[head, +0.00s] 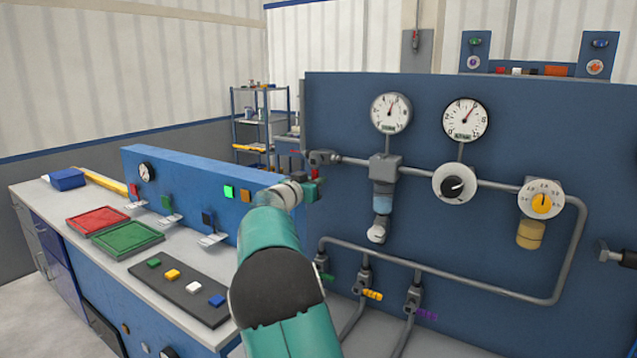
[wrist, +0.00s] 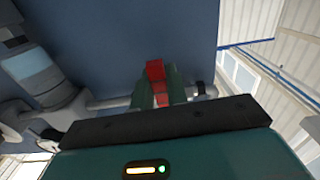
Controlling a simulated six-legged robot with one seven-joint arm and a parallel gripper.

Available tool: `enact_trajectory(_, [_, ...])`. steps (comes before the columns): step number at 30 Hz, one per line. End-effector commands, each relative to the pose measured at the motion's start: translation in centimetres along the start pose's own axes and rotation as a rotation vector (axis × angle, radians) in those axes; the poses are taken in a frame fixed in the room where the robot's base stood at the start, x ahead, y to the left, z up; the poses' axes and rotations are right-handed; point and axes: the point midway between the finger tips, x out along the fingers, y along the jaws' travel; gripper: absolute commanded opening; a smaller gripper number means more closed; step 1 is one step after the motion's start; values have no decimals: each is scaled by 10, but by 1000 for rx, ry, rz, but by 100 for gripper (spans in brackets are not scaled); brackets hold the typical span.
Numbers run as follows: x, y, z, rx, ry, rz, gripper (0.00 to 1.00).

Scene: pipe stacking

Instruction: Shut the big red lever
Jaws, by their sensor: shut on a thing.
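The big red lever (wrist: 155,70) shows in the wrist view as a red bar between the two green fingers of my gripper (wrist: 157,85). The fingers are shut on it, with one on each side. Its lower part is partly covered by the fingers and the dark gripper body. In the head view my gripper (head: 309,190) is at the left end of the upper pipe on the blue panel, beside a grey valve fitting (head: 324,157). The lever is mostly hidden there by my arm and gripper. I cannot tell the lever's exact angle.
The blue panel (head: 420,235) carries two gauges (head: 391,112) (head: 465,119), a black knob (head: 455,188), a yellow knob (head: 541,203) and lower valves with coloured handles. A workbench at left holds red and green trays (head: 128,240) and a strip of coloured blocks (head: 180,290).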

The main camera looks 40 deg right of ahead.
Motion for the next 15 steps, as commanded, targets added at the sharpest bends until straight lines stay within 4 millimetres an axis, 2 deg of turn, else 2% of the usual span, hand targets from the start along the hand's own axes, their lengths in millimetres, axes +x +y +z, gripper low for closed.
enact_trajectory(1, [-2,-3,-4,15,6,-6,0])
enact_trajectory(15, [-2,-5,-5,53,7,-6,0])
